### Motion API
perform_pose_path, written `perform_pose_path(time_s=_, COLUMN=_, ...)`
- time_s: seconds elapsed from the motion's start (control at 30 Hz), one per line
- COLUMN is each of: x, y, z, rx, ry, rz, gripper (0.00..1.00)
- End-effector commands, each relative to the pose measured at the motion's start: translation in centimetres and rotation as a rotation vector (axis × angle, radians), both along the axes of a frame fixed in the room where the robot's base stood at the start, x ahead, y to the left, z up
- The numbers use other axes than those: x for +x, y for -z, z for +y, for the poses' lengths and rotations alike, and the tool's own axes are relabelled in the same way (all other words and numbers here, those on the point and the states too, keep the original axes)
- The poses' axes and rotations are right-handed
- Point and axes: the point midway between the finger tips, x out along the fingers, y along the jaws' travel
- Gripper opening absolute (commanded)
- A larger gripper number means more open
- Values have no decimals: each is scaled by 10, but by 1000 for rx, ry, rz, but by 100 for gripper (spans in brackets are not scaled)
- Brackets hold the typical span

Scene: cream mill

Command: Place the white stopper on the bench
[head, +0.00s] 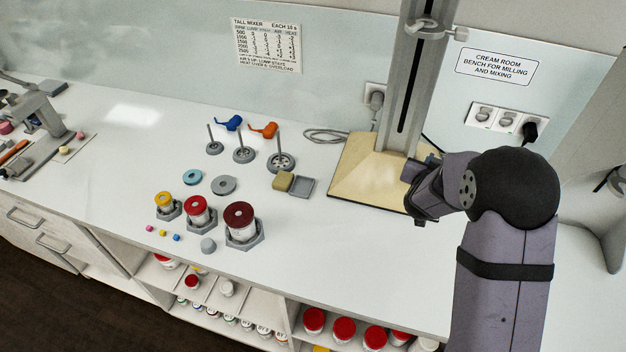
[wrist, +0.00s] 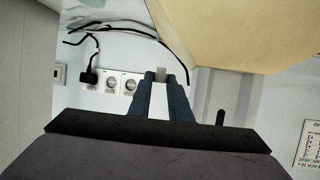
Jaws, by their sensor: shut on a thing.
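My gripper shows in the wrist view (wrist: 160,77) with its two blue fingers closed on a small pale piece. This piece, which looks like the white stopper (wrist: 160,74), sits between the fingertips and is mostly hidden by them. In the head view my arm reaches over the right side of the bench, by the wooden stand base, and the fingertips and held piece cannot be made out. The white bench (head: 330,245) has a broad bare surface. Small pink (head: 149,228), yellow (head: 163,233) and blue (head: 177,237) pieces lie near its front left.
Jars in grey holders (head: 243,225) stand mid-bench near the front edge. A metal column on a wooden base (head: 365,170) is close to my arm.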

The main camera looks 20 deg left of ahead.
Motion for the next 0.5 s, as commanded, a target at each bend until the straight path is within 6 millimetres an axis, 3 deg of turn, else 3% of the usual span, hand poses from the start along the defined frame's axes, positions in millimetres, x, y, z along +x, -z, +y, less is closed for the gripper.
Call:
perform_pose_path(time_s=0.03, x=-4, y=-2, z=23, rx=-1, ry=-69, rz=1, gripper=0)
perform_pose_path(time_s=0.1, x=-10, y=-4, z=49, rx=-1, ry=-160, rz=1, gripper=0)
perform_pose_path(time_s=0.37, x=-37, y=-6, z=132, rx=0, ry=-465, rz=2, gripper=0)
perform_pose_path(time_s=0.5, x=-63, y=-5, z=178, rx=1, ry=-646, rz=3, gripper=0)
